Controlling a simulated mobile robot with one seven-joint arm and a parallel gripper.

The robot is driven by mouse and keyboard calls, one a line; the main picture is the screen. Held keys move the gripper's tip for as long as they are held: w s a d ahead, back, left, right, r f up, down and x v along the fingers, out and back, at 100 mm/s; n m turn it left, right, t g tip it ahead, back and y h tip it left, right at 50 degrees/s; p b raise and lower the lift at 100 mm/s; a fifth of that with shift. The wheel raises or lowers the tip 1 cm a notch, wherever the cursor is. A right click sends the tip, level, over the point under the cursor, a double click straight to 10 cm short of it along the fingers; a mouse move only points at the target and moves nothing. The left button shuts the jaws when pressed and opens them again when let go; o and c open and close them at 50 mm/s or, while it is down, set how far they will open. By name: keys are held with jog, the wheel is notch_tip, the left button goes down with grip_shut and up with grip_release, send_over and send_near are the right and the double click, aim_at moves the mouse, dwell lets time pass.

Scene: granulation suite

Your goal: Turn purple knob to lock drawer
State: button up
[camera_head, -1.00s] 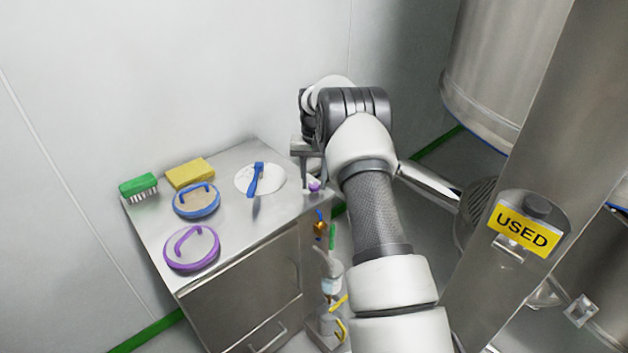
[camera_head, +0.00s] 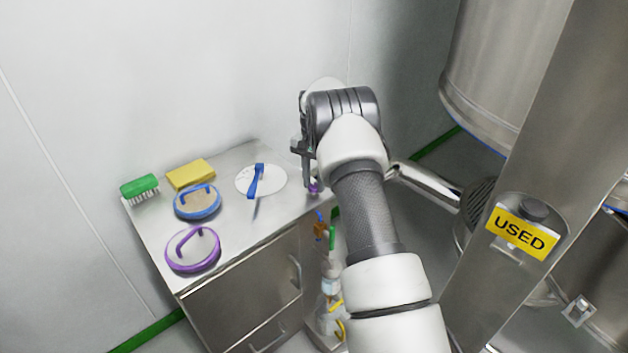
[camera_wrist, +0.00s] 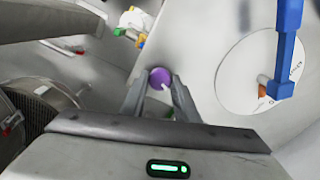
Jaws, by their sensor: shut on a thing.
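The purple knob (camera_wrist: 160,78) sits near the corner of the steel cabinet top, with a pale mark on its face. In the wrist view it lies between the fingertips of my gripper (camera_wrist: 158,92), which is shut on it. In the head view the knob (camera_head: 314,187) shows just below my gripper (camera_head: 308,182), at the cabinet's right end. The cabinet (camera_head: 240,294) has drawer fronts with handles, and the upper drawer looks flush with the body. My arm hides part of the cabinet's right side.
On the cabinet top lie a green brush (camera_head: 139,185), a yellow sponge (camera_head: 190,174), a blue-rimmed disc (camera_head: 197,214), a purple-ringed disc (camera_head: 170,259) and a white disc with a blue tool (camera_head: 256,180). Bottles (camera_head: 330,285) hang beside the cabinet. A steel column (camera_head: 500,270) stands right.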

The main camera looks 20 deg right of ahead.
aim_at(314, 186)
jog(key=m, duration=0.6)
jog(key=shift+p, duration=0.4)
jog(key=m, duration=0.6)
jog(key=shift+m+p, duration=0.3)
jog(key=shift+m, duration=0.1)
jog(key=o, duration=1.1)
notch_tip(314, 186, up, 18)
jog(key=shift+f+p, duration=0.25)
jog(key=shift+p, duration=0.65)
